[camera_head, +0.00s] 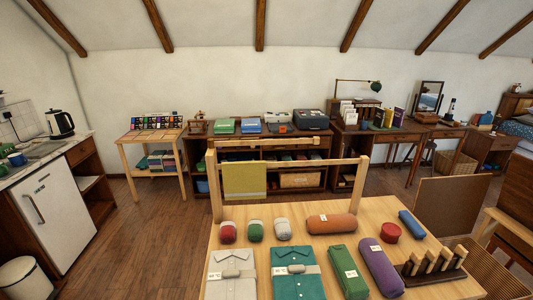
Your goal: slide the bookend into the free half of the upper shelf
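I cannot pick out a bookend for certain in the head view. No shelf shows clearly as an upper shelf with a free half. A long low dark wooden shelf unit (330,147) stands against the back wall, partly hidden behind a wooden rail frame. Upright books (399,116) stand on the desk at the back right, too small to tell whether a bookend is beside them. Neither of my grippers is in view.
Wooden floor (140,235) is clear at the left.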

